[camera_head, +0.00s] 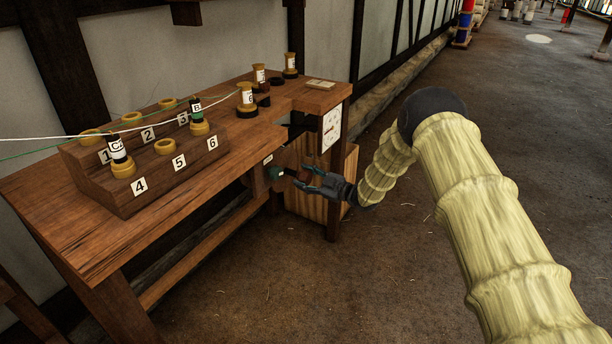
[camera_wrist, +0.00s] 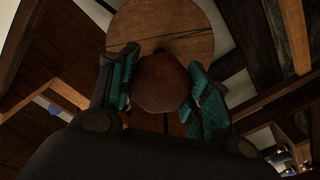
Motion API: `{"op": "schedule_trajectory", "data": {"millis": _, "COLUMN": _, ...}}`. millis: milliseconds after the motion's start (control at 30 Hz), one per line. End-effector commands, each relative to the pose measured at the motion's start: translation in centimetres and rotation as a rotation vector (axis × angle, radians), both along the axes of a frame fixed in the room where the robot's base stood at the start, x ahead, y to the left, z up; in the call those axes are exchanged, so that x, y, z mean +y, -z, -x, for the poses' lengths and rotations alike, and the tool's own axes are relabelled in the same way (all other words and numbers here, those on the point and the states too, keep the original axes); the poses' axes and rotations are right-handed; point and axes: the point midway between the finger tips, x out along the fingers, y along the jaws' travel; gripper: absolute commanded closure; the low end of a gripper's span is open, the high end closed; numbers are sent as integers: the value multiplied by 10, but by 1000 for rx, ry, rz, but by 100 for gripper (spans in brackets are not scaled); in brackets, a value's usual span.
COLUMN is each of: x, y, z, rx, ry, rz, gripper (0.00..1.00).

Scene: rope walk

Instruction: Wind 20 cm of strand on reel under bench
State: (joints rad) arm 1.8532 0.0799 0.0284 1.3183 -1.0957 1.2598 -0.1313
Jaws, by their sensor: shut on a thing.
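My gripper (camera_head: 298,178) is below the bench edge, near its right end. In the wrist view my gripper (camera_wrist: 164,84) has its teal fingers on both sides of a rounded brown knob (camera_wrist: 162,86) and is shut on it. Behind the knob is a round, flat wooden disc (camera_wrist: 178,22), which looks like the reel's face. The wooden bench (camera_head: 70,215) stands at the left. In the head view the reel is mostly hidden by the bench and my gripper, and I cannot make out strand on it.
A stepped rack (camera_head: 160,195) with numbered places holds yellow cups and two labelled bobbins. A green and a white strand run left from the bobbins. More bobbins (camera_head: 246,95) stand at the back. A white dial plate (camera_head: 331,128) hangs at the right end. The floor (camera_head: 440,130) beyond is open.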

Motion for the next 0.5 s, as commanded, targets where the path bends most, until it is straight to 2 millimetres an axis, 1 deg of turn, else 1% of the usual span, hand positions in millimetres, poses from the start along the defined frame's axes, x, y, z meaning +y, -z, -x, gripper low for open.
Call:
{"op": "schedule_trajectory", "data": {"millis": 200, "x": 0, "y": 1, "z": 1, "rx": 149, "ry": -1, "rz": -105, "gripper": 76}}
{"op": "schedule_trajectory", "data": {"millis": 500, "x": 0, "y": 1, "z": 1, "rx": 284, "ry": 0, "rz": -204, "gripper": 76}}
